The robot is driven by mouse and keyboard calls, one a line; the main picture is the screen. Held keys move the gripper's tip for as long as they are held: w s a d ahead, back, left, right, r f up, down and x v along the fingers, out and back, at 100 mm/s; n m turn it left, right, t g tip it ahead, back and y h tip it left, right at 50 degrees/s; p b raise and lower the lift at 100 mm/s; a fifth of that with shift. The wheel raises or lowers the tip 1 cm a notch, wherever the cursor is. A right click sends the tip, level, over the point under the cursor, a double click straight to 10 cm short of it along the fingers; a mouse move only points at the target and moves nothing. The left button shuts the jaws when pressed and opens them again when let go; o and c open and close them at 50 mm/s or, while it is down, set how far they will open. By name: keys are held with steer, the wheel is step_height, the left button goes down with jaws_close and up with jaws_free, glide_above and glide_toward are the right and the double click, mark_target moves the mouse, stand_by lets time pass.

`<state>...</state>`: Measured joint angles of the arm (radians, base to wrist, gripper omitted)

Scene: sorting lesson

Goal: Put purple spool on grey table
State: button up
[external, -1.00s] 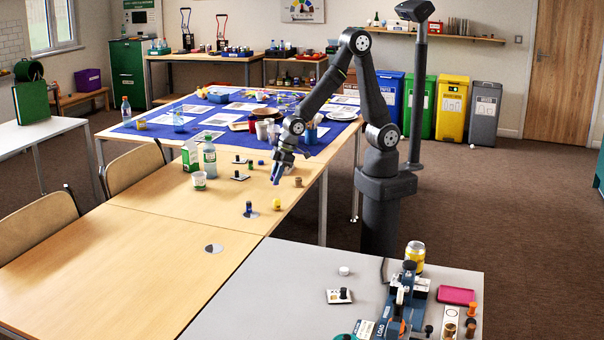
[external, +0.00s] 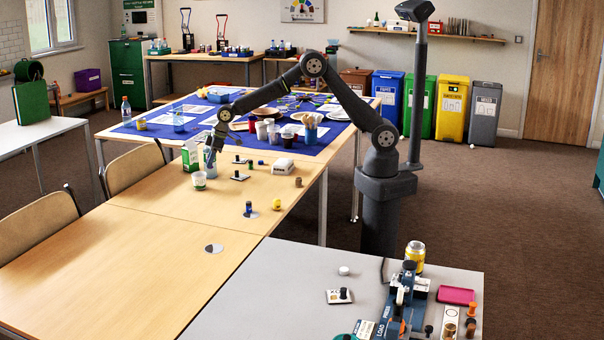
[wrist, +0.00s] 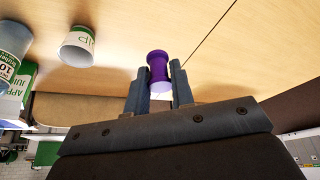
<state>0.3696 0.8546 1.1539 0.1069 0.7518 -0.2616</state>
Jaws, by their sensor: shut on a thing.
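The purple spool (wrist: 158,70) is between the two fingers of my gripper (wrist: 158,88) in the wrist view, and the gripper is shut on it. In the external view my gripper (external: 210,155) is over the far wooden table, by the green carton and the bottle. The spool cannot be made out there. The grey table (external: 290,290) is at the front of the external view, well away from the gripper.
A green and white carton (external: 190,156) and a white cup (external: 199,180) stand close to my gripper. A blue spool (external: 248,208), a yellow thing (external: 277,204) and a white block (external: 284,166) are on the wood. A press (external: 402,305) and can (external: 415,254) occupy the grey table's right.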

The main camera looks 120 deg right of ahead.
steer(key=w+d, duration=0.1)
steer(key=d, duration=0.5)
glide_above(190, 211)
steer(key=s, duration=0.2)
steer(key=f, duration=1.2)
steer(key=shift+w+f, duration=0.15)
steer(key=shift+w, duration=0.1)
steer(key=shift+f, duration=2)
steer(key=o, duration=0.5)
steer(key=shift+f, duration=0.2)
steer(key=o, duration=0.4)
steer(key=shift+o, duration=0.2)
steer(key=shift+r, duration=0.1)
steer(key=shift+o, duration=0.4)
steer(key=v, duration=1.2)
